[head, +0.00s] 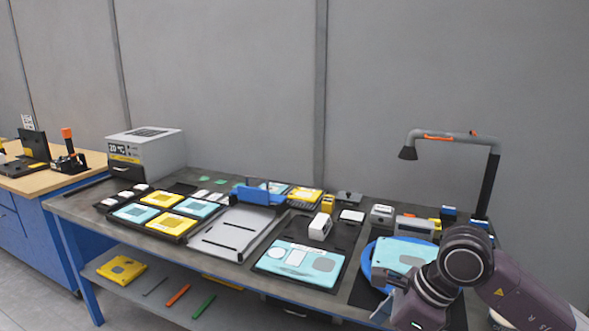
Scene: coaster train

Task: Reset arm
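My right arm comes in from the lower right corner of the head view, in front of the workbench (75,207). My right gripper (393,316) is at the bottom edge and partly cut off. It shows near the bench's front edge, in front of a light blue plate on a blue round disc (367,270). Its fingers are too hidden to tell open from shut, and I see nothing clearly held in it. My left arm and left gripper are out of view.
Trays of yellow and light blue plates (173,224), a grey slotted board (225,240) and a large light blue plate (300,262) cover the bench. A grey box (148,152) stands back left. A lamp (440,136) rises at right. A lower shelf holds a yellow part (122,269).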

